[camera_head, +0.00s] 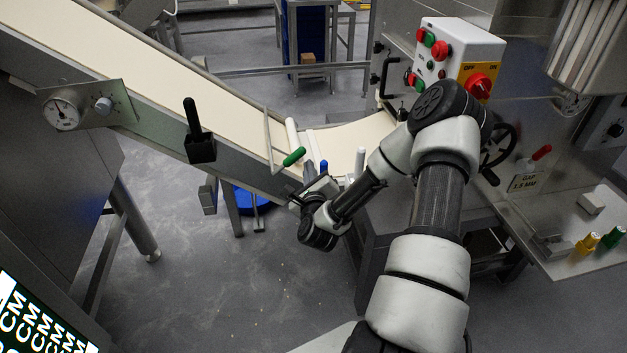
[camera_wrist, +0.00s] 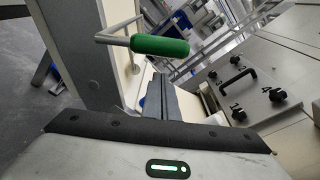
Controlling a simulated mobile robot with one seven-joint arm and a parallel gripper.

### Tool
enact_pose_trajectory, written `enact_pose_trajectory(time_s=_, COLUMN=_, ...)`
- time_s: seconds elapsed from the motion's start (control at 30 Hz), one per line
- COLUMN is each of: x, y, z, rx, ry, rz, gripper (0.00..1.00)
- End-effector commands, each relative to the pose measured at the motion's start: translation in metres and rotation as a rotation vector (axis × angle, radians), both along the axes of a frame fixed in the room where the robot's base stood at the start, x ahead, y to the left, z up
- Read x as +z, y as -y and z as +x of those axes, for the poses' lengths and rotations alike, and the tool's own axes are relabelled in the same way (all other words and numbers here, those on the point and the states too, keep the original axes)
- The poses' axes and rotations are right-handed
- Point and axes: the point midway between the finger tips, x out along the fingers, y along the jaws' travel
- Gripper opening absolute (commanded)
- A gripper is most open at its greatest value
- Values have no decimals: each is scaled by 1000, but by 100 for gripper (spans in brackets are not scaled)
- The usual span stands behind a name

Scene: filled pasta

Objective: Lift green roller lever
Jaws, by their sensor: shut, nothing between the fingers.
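The green roller lever (camera_head: 293,157) is a green cylindrical grip on a bent metal rod at the lower end of the conveyor. In the wrist view the green grip (camera_wrist: 160,46) lies sideways just beyond my fingertips, with its rod running off to the left. My gripper (camera_head: 309,176) is just below and to the right of the grip in the head view. In the wrist view my gripper (camera_wrist: 160,84) has its fingers together, with nothing between them. The grip appears apart from the fingers, though a light touch cannot be ruled out.
A cream conveyor belt (camera_head: 110,62) slopes down from upper left. A black handle (camera_head: 200,146) is on its side rail. A control box (camera_head: 459,58) with red and green buttons stands at upper right. A white post (camera_head: 360,162) stands close right of my gripper. Open floor lies below.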

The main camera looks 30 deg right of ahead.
Motion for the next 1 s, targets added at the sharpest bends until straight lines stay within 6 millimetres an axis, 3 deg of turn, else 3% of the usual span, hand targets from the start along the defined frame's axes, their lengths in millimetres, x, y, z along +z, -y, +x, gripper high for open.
enact_pose_trajectory(time_s=0.23, x=19, y=-16, z=-1, rx=1, ry=0, rz=-1, gripper=0)
enact_pose_trajectory(time_s=1.0, x=26, y=-21, z=0, rx=2, ry=-15, rz=-59, gripper=0)
